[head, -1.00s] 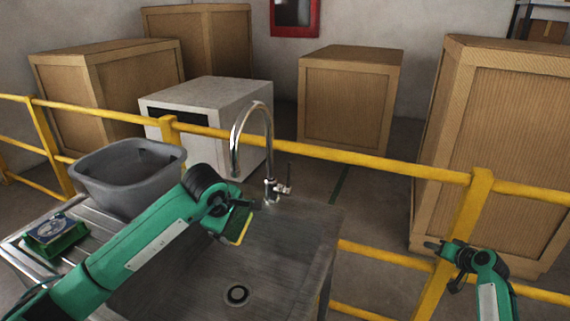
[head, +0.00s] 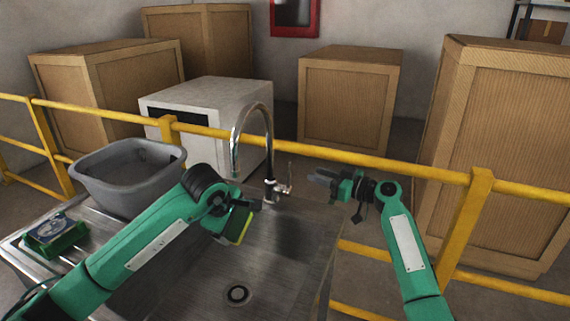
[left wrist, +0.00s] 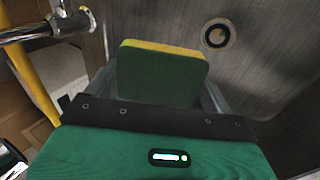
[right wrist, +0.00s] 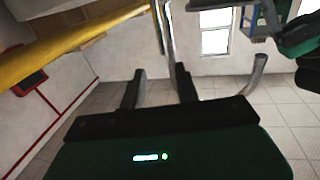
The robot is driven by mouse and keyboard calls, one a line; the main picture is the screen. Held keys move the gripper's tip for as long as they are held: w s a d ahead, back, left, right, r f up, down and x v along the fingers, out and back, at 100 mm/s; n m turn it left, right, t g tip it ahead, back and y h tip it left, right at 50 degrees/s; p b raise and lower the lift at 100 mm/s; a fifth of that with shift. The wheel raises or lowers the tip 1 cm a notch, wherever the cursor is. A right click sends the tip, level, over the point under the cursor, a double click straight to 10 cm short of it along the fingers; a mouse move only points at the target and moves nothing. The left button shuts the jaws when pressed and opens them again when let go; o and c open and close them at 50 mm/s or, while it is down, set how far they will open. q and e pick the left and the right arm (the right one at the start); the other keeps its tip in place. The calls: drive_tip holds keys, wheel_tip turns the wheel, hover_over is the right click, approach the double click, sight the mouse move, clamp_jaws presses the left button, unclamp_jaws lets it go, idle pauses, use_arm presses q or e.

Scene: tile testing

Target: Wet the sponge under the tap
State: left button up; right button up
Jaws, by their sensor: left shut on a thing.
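The chrome tap (head: 268,150) arches over the steel sink, and its small lever (head: 287,189) sticks out at the right of its base. No water stream shows. My left gripper (head: 238,210) is shut on the sponge (head: 238,227), below the spout end in the head view. The left wrist view shows the green and yellow sponge (left wrist: 160,75) between the fingers, above the sink floor. My right gripper (head: 318,177) is to the right of the lever, apart from it in the head view. In the right wrist view its fingers (right wrist: 157,88) are open with nothing gripped.
The sink (head: 275,270) has a drain (head: 237,294). A grey tub (head: 125,195) and a green-based box (head: 55,235) stand on the drainboard at the left. A yellow rail (head: 345,155) runs behind the sink, with wooden crates (head: 345,105) beyond it.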

drive_tip(key=x, duration=1.2)
drive_tip(key=shift+a+r, duration=0.1)
drive_tip(key=shift+a, duration=0.05)
drive_tip(key=shift+s, duration=0.1)
clamp_jaws()
